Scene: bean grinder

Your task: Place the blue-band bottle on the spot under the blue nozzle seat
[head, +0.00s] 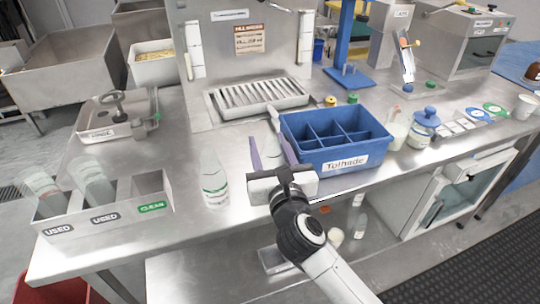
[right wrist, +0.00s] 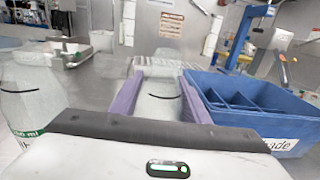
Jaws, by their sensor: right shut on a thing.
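My right gripper (head: 272,151) has purple fingers and is shut on a clear bottle (head: 273,124), above the steel counter just left of the blue divided tote. In the right wrist view the bottle (right wrist: 158,101) stands between the two purple fingers (right wrist: 160,92), with a dark curved line on it. Its lower part is hidden by the gripper, and I cannot see a blue band. Another clear bottle (head: 214,182) with a green-marked label stands on the counter to the left. A fill station has a slatted drip tray (head: 258,97). I cannot make out a blue nozzle seat. My left gripper is not in view.
The blue tote (head: 335,158) is close right of my gripper. A blue stand (head: 348,78), jars (head: 422,128) and a glass-fronted cabinet (head: 455,190) are further right.

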